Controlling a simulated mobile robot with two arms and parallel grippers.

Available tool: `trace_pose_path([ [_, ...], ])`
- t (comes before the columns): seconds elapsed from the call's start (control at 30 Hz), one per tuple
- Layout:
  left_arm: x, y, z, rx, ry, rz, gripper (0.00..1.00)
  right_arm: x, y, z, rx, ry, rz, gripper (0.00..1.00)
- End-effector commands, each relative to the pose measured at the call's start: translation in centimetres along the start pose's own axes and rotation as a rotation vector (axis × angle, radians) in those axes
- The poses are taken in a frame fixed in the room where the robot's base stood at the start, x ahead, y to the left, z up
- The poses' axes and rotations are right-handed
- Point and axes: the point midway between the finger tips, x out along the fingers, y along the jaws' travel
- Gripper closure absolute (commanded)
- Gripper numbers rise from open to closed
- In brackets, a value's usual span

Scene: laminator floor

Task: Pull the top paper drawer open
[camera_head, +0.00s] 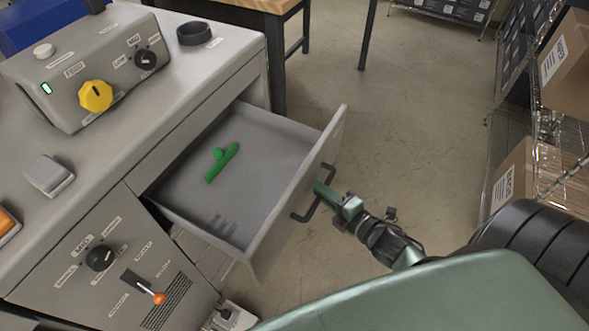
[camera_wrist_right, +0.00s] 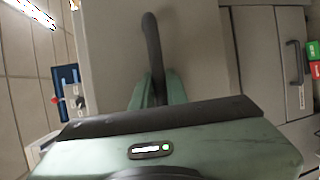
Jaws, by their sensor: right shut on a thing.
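The top paper drawer (camera_head: 262,246) is grey and stands pulled well out of the laminator cabinet (camera_head: 232,82). Its black bar handle (camera_head: 300,217) is on the front panel. My right gripper (camera_head: 322,190) is shut on this handle. In the right wrist view the handle (camera_wrist_right: 152,45) runs down between the green fingers (camera_wrist_right: 158,92). A green object (camera_head: 222,162) with a bar and a round knob lies inside the drawer. My left gripper is not in view.
A control box with a yellow knob (camera_head: 95,96) and a black ring (camera_head: 194,33) stand on the cabinet top. A wire shelf with cardboard boxes (camera_head: 512,176) is at the right. Open floor (camera_head: 400,110) lies beyond the drawer.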

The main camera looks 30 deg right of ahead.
Motion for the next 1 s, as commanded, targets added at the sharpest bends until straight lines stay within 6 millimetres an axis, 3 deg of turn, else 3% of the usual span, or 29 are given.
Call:
trace_pose_path([
  [0.1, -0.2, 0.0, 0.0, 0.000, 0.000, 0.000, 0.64, -2.1, -0.5, 0.9, 0.000, -0.003, -0.003, 1.00],
  [0.3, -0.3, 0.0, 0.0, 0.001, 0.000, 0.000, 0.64, -4.0, -0.9, 1.7, 0.001, -0.002, 0.000, 1.00],
  [0.77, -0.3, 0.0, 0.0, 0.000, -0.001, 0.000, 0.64, -4.5, -1.0, 2.0, 0.002, -0.003, 0.001, 1.00],
  [0.8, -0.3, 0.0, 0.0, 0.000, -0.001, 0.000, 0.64, -4.5, -1.0, 2.0, 0.002, -0.003, 0.001, 0.80],
  [0.87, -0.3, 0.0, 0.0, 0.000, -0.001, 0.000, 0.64, -4.4, -1.0, 1.9, 0.001, -0.003, 0.001, 0.64],
  [1.0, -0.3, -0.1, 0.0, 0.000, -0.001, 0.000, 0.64, -4.4, -1.0, 1.9, 0.001, -0.002, 0.001, 0.64],
])
